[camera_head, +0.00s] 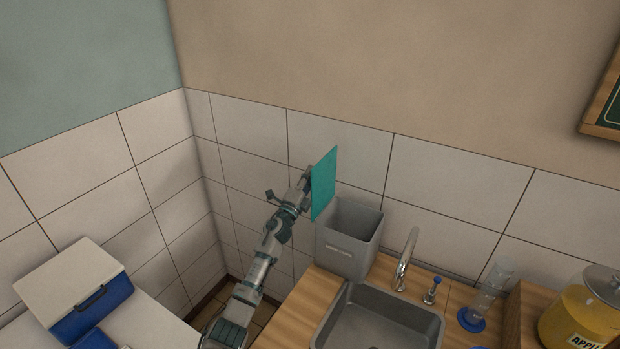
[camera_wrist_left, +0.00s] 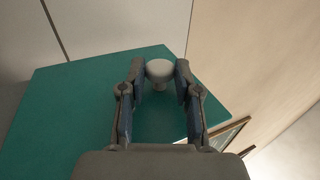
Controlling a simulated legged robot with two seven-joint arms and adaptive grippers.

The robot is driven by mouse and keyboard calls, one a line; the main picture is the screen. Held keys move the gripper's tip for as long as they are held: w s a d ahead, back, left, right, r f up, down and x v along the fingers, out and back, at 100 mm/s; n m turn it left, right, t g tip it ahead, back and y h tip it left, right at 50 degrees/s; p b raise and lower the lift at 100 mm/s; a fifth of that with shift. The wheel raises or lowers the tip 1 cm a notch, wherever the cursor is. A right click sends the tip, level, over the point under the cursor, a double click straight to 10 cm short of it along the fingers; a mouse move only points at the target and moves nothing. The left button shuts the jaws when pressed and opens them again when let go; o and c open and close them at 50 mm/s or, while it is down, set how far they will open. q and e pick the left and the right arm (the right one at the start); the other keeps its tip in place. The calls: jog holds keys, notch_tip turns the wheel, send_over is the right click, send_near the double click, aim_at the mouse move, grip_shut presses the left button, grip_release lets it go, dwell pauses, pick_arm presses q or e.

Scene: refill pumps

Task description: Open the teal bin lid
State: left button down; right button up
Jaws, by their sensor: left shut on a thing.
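The teal lid (camera_head: 324,184) stands steeply raised along the left side of the grey bin (camera_head: 349,240), whose top is uncovered. In the left wrist view the teal lid (camera_wrist_left: 60,110) fills much of the picture, with a pale round knob (camera_wrist_left: 160,70) on its face. My left gripper (camera_wrist_left: 160,78) has its two fingers on either side of the knob, shut on it. In the head view my left arm reaches up from below, and the gripper (camera_head: 307,180) is largely hidden at the lid's left edge. My right gripper is not in view.
The bin stands on a wooden counter beside a grey sink (camera_head: 378,318) with a tap (camera_head: 406,260). A glass cylinder (camera_head: 490,290) and a yellow jar (camera_head: 585,315) are at the right. A blue and white box (camera_head: 75,285) sits at the left. Tiled walls close off the back.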

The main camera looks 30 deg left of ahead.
pick_arm(q)
jog(key=shift+r, duration=0.45)
jog(key=c, duration=0.9)
grip_release()
jog(key=shift+w+f, duration=0.1)
jog(key=shift+w, duration=0.05)
jog(key=shift+o, duration=0.2)
jog(key=shift+w+d+f, duration=0.1)
jog(key=shift+w+f, duration=0.2)
jog(key=v, duration=1.2)
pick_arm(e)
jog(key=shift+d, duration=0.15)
pick_arm(q)
jog(key=shift+f, duration=0.15)
